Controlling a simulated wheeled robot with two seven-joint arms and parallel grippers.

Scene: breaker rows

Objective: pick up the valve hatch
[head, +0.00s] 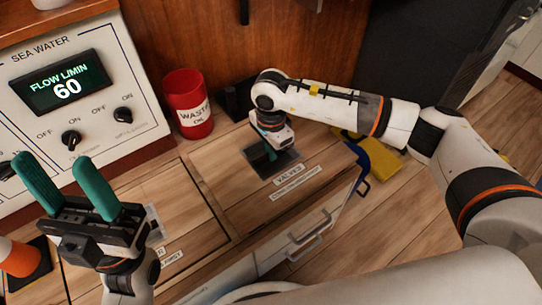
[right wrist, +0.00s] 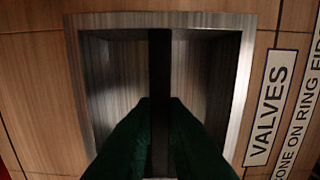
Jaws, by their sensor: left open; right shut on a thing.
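The valve hatch (head: 224,178) is a wooden panel in the counter top, with a metal-rimmed recessed pull and a "VALVES" label (head: 289,175). My right gripper (head: 268,153) points down into the recess. In the right wrist view, its green fingers (right wrist: 160,112) are shut on the dark bar (right wrist: 160,65) that crosses the recess (right wrist: 108,85). The hatch looks flush with the counter; any small gap under it cannot be told. My left gripper (head: 57,166) is open and empty, fingers up, at the left of the head view.
A control panel (head: 70,80) reading "FLOW L/MIN 60" stands at the back left. A red waste can (head: 188,104) stands behind the hatch. A second panel (head: 185,205) lies left of the hatch. An orange and white object (head: 18,258) is at lower left. A yellow item (head: 372,158) lies on the floor.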

